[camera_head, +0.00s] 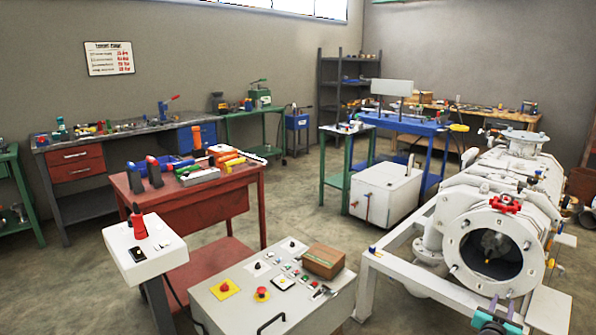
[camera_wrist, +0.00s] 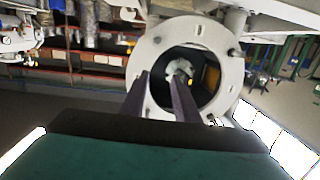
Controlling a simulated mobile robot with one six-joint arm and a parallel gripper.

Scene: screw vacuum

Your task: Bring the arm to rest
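My gripper (camera_wrist: 158,78) shows in the wrist view as two dark fingers standing apart, with nothing visible between them. The round white flange of the vacuum chamber (camera_wrist: 217,62) is behind the fingertips, its dark opening partly covered by them. I cannot tell how far the fingertips are from it. In the head view the white vacuum chamber (camera_head: 453,235) stands at the right with its round port facing forward.
A grey control box (camera_head: 235,305) with buttons and a brown box (camera_head: 324,260) stands left of the chamber. A red tool bench (camera_head: 190,206) is further left. Workbenches line the walls. Bare floor (camera_head: 300,205) lies between the red bench and the white cabinet (camera_head: 386,193).

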